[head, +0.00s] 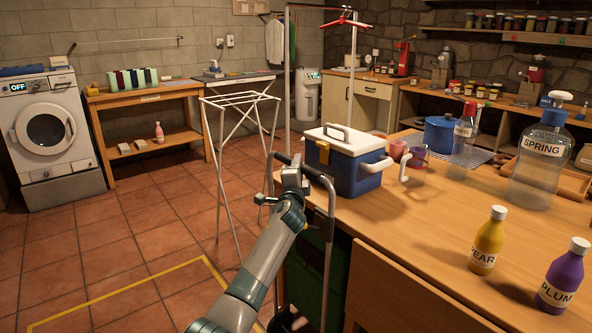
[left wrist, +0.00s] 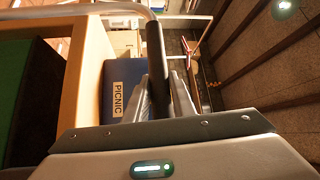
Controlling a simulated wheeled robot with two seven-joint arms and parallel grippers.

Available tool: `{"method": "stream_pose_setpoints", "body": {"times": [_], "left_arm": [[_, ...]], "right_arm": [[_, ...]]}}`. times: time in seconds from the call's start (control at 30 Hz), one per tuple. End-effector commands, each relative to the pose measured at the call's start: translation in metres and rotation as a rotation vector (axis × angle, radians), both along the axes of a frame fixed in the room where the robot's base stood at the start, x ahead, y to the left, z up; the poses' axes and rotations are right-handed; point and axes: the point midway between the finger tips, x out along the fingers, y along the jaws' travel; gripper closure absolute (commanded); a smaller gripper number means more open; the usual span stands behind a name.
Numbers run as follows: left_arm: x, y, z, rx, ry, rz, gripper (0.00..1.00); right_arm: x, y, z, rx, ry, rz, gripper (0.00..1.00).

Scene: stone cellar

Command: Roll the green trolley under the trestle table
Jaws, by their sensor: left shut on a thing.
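The green trolley's dark green body (head: 303,280) shows low at the left end of the wooden table (head: 440,225), partly hidden by my left arm and the handle. Its tubular handle (head: 328,230) rises above the table top's edge. My left gripper (head: 291,172) is shut on the handle's dark grip bar, which runs between the fingers in the left wrist view (left wrist: 157,50). A green surface (left wrist: 14,95) shows at that view's left edge. I cannot tell how far the trolley is under the table, nor confirm that this is the trestle table. My right gripper is not in view.
A blue and white cool box (head: 345,165) stands on the table close beyond the handle. A folding drying rack (head: 240,100) stands just beyond my gripper. Yellow tape (head: 140,283) marks the tiled floor at left, which is clear. Bottles (head: 486,240) stand on the table at right.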

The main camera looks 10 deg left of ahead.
Motion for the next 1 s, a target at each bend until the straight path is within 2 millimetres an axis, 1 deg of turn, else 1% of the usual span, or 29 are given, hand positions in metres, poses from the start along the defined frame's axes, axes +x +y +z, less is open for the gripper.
{"method": "stream_pose_setpoints", "body": {"times": [0.03, 0.3, 0.33, 0.4, 0.77, 1.0], "left_arm": [[0.001, -0.001, 0.003, 0.000, -0.003, -0.002, 1.00], [0.001, -0.002, 0.005, -0.001, -0.005, -0.003, 1.00], [0.001, -0.002, 0.005, -0.001, -0.005, -0.003, 0.73], [0.001, -0.002, 0.004, -0.001, -0.005, -0.003, 0.59], [0.000, -0.001, 0.002, -0.001, -0.003, -0.001, 0.59], [-0.011, -0.002, 0.001, -0.001, -0.003, -0.001, 0.59]], "right_arm": [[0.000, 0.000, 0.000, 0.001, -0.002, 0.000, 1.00], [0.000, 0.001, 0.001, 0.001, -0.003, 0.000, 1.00], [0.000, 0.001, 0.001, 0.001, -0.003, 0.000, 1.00], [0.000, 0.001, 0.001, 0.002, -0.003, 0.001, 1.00], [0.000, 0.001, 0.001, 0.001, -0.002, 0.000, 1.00], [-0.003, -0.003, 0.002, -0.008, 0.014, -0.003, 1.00]]}}
